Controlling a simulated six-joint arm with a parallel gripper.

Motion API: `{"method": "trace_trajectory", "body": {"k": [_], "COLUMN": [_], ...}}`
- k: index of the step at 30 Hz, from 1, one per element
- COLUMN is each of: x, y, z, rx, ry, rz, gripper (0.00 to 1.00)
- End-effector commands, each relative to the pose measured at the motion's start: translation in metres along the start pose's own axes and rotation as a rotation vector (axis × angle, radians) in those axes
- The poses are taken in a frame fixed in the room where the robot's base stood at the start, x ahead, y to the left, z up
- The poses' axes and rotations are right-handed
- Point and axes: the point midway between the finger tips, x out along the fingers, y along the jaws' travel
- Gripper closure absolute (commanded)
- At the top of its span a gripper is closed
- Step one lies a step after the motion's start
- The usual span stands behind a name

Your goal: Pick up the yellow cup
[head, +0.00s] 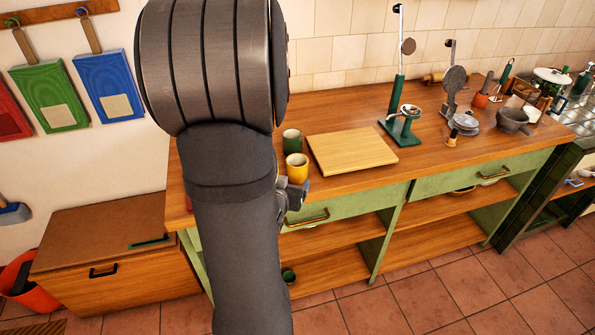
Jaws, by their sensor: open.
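The yellow cup (296,168) stands upright on the wooden counter, at its left part near the front edge. A dark green cup (292,141) stands just behind it. My gripper (296,190) shows only in part, at the right side of my arm, just in front of and below the yellow cup in the picture. My arm hides most of the gripper and the counter's left end. I see nothing held in the gripper. Whether it touches the cup I cannot tell.
A wooden board (352,151) lies right of the cups. A green stand (400,120) and a grey mortar (512,120) are further right. Below are green drawers (380,202) and open shelves. A wooden chest (112,250) stands at the left. The tiled floor (450,290) in front is clear.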

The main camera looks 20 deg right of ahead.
Motion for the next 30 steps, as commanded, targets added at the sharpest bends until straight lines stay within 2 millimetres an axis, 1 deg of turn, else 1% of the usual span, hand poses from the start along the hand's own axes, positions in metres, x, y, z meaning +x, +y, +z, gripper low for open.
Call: {"method": "trace_trajectory", "body": {"k": [3,12,15,23,30], "x": [0.019,0.067,0.077,0.091,0.121], "y": [0.001,0.001,0.001,0.001,0.004], "z": [0.001,0.001,0.001,0.003,0.009], "rx": [0.000,0.001,0.001,0.001,0.001], "ry": [-0.002,-0.001,-0.002,-0.002,-0.001], "rz": [0.002,0.001,0.000,0.000,0.000], "gripper": [0.17,0.17,0.17,0.17,0.17]}}
